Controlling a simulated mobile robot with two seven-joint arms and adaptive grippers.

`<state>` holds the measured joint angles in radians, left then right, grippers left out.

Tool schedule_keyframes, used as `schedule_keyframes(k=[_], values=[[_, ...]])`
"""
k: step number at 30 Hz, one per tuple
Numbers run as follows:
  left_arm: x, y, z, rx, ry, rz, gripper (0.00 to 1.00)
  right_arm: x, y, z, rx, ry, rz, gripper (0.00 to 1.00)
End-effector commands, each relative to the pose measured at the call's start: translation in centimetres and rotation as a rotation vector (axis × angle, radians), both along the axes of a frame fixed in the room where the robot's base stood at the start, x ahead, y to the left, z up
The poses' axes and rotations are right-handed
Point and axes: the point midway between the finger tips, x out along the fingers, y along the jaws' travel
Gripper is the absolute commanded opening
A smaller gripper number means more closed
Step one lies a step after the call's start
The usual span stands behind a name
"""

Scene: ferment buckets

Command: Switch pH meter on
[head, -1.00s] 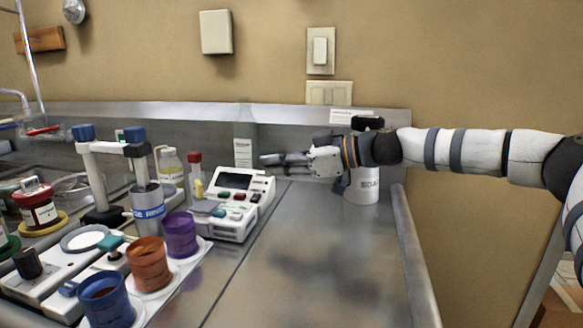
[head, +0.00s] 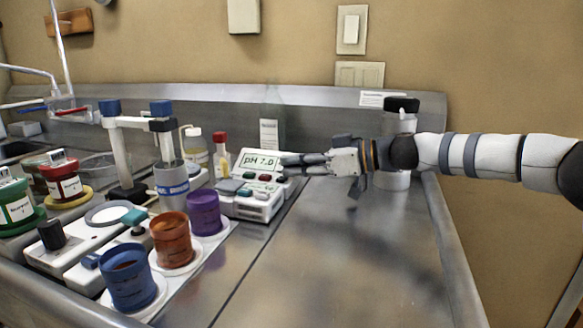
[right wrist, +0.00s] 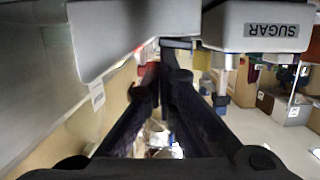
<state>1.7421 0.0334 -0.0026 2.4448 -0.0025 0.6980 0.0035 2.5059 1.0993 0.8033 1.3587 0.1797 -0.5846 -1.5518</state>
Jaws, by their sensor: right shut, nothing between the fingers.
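The pH meter (head: 250,207), a white box with coloured buttons, stands on the steel counter left of centre in the head view. Its screen (head: 257,160) is lit and reads "pH 7.0". My right gripper (head: 287,166) reaches in from the right with its fingers at the meter's upper right edge. The fingers are closed together and empty; whether they touch the meter I cannot tell. They also show in the right wrist view (right wrist: 168,50). My left gripper is not in view.
Blue (head: 128,278), orange (head: 171,240) and purple (head: 204,213) cups stand in front left of the meter. A stand with a grey cylinder (head: 171,190) is left of it. A soap dispenser (head: 401,122) stands behind my right arm. The counter's right half (head: 350,255) is clear.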

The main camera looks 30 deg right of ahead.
Motion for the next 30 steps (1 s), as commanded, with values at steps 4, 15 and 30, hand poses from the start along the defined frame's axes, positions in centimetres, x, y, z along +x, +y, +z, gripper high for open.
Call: schedule_keyframes(k=[4, 15, 30], values=[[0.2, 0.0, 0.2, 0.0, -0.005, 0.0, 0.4, -0.2, 0.1, -0.4, -0.009, 0.007, 0.003, 0.0], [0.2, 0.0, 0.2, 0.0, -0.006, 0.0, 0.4, -4.5, -4.0, 1.5, -0.004, -0.004, -0.002, 0.0], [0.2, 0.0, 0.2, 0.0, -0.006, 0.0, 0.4, -8.8, -7.8, 2.9, -0.006, 0.0, 0.001, 0.0]])
